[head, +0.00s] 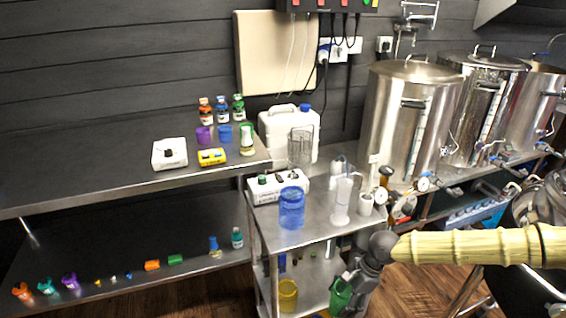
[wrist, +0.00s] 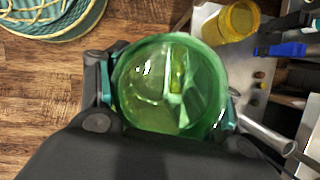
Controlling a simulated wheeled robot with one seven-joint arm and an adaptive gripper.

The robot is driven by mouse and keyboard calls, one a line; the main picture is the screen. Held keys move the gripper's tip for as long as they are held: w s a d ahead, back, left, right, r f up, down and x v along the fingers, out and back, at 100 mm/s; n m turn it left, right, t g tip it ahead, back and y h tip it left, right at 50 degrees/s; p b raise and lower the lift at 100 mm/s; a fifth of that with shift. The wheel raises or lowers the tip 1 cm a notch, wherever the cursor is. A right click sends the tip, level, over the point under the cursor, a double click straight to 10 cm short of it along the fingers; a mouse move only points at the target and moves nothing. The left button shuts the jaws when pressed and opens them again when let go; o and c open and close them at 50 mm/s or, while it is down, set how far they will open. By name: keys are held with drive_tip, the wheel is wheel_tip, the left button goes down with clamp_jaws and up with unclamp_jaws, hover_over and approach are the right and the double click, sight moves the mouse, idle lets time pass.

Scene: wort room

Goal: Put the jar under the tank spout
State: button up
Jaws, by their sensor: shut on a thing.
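My gripper (head: 350,285) is low beside the right side of the steel cart, pointing down. It is shut on a translucent green jar (head: 338,298). In the wrist view the green jar (wrist: 150,95) fills the space between the two fingers, and I look down into its round mouth. Three steel tanks stand at the right; the nearest tank (head: 392,110) has a valve and gauge (head: 423,184) low on its front. I cannot make out the spout opening itself. The held jar is well below and left of that valve.
The cart top (head: 310,232) holds a blue jar (head: 291,208), a measuring cylinder (head: 342,200) and a white device. A yellow jar (head: 288,296) stands on its lower shelf. A coiled hose (wrist: 50,15) lies on the wooden floor. Open floor shows right of the cart.

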sight(348, 298)
wheel_tip(348, 298, up, 3)
drive_tip(key=n, duration=0.2)
drive_tip(key=n+g+p, duration=0.1)
drive_tip(key=n, duration=0.1)
drive_tip(key=shift+s+f+h, duration=0.15)
drive_tip(key=shift+h, duration=0.15)
drive_tip(key=r+n+g+h+p, duration=0.1)
drive_tip(key=r+n, duration=0.1)
drive_tip(key=n, duration=0.1)
drive_tip(key=r+n+h+p, duration=0.1)
drive_tip(key=r+n+p, duration=0.1)
drive_tip(key=r+n, duration=0.1)
drive_tip(key=r+n+g+h+p, duration=0.1)
drive_tip(key=r+n+p, duration=0.1)
drive_tip(key=n, duration=0.3)
drive_tip(key=shift+s+r+g+h, duration=0.2)
drive_tip(key=shift+s+g+h, duration=0.1)
drive_tip(key=shift+h, duration=0.1)
drive_tip(key=shift+n, duration=0.5)
drive_tip(key=shift+a, duration=0.1)
